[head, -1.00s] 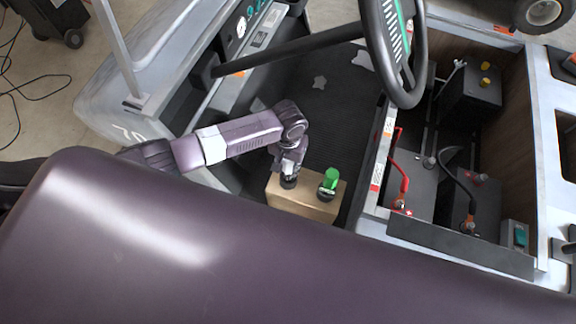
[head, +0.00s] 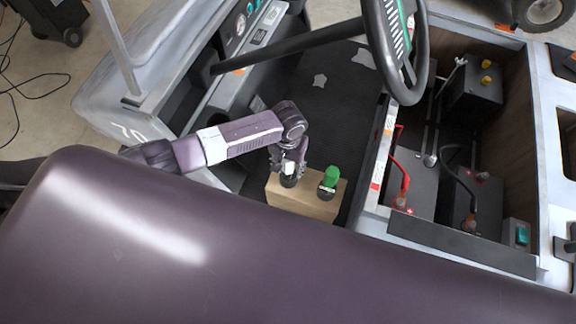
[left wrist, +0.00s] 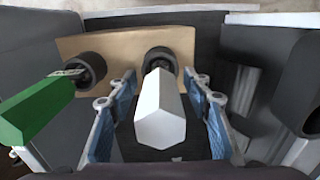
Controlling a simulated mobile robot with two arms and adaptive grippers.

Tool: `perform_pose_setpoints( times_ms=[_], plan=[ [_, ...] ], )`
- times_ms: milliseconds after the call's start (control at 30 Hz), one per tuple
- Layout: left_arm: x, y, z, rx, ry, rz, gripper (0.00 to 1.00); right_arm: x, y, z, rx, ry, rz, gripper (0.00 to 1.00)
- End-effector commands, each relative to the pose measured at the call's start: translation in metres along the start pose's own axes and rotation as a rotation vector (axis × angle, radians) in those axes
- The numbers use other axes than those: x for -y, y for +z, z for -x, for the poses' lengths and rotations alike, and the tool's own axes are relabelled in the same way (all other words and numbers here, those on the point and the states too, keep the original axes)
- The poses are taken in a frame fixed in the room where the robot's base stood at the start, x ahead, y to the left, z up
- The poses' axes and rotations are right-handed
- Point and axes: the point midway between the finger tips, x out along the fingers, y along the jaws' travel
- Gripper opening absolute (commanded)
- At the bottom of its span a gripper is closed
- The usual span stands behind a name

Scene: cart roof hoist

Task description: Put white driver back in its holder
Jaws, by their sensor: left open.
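The white driver (head: 289,168) stands at the left dark cup of the wooden holder (head: 305,206) in the head view. In the left wrist view its white handle (left wrist: 160,113) points toward the camera, with its far end at the right cup. My left gripper (left wrist: 160,88) is open, with its blue-padded fingers on both sides of the handle and gaps beside it. The left gripper also shows in the head view (head: 290,160), over the holder. The shaft of the white driver is hidden. My right gripper is not in view.
A green driver (head: 332,176) stands in the other cup, close beside my left gripper. The steering wheel (head: 396,50) and column rise beyond the holder. An open battery bay (head: 450,160) with red and black cables lies to the right. The dark floor mat (head: 318,120) is mostly clear.

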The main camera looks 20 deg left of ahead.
Motion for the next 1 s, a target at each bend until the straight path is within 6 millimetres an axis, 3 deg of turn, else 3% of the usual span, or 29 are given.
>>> perform_pose_setpoints(
  times_ms=[267,700,1000],
  plan=[
    [0.000,-0.001,0.023,-0.003,0.002,0.000,0.45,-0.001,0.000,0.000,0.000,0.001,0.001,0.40],
    [0.000,-0.001,0.107,-0.002,0.001,-0.001,0.45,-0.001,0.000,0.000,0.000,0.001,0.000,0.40],
    [0.000,0.000,0.120,0.000,0.000,0.000,0.45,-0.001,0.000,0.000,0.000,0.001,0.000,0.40]
  ],
)
